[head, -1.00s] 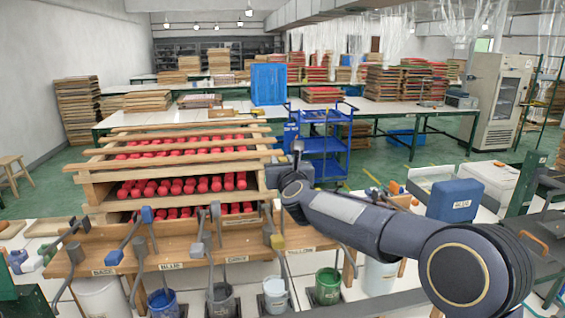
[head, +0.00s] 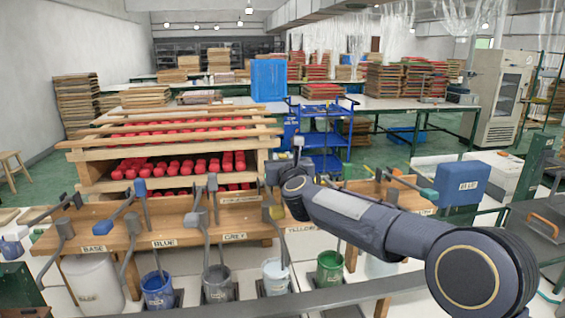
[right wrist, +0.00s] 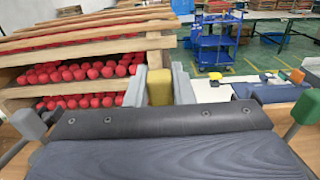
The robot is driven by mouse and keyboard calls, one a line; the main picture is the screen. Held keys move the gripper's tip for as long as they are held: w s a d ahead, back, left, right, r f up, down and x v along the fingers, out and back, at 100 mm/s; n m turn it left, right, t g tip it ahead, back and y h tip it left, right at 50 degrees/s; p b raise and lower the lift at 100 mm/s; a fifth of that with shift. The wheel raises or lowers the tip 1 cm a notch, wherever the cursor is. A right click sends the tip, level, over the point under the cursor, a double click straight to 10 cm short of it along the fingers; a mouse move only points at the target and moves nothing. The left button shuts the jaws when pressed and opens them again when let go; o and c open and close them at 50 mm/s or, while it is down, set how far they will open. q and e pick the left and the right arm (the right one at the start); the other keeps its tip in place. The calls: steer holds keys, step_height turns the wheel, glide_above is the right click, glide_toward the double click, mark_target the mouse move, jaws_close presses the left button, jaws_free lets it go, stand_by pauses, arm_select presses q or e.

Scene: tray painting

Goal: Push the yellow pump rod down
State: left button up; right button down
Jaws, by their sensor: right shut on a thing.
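The yellow pump rod's handle block (right wrist: 160,88) sits between the two grey fingers of my right gripper (right wrist: 159,86) in the right wrist view. The fingers are shut on it from both sides. The wrist hides part of the gripper and some of the rod there. My left gripper is not in view.
Other pump levers with blue (head: 140,187) and grey (head: 212,182) tops stand to the left on the labelled wooden bench (head: 185,228). Paint buckets (head: 159,292) stand below. A wooden rack (head: 90,185) of red items is behind. A blue cart (head: 325,140) stands farther back.

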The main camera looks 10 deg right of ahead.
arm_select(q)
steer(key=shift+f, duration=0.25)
arm_select(e)
steer(key=shift+f, duration=0.2)
steer(key=c, duration=1.2)
jaws_free()
steer(key=shift+c, duration=0.2)
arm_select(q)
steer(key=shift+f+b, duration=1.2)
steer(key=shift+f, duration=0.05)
arm_select(e)
steer(key=s, duration=0.8)
steer(key=shift+w, duration=0.1)
steer(key=shift+c, duration=0.3)
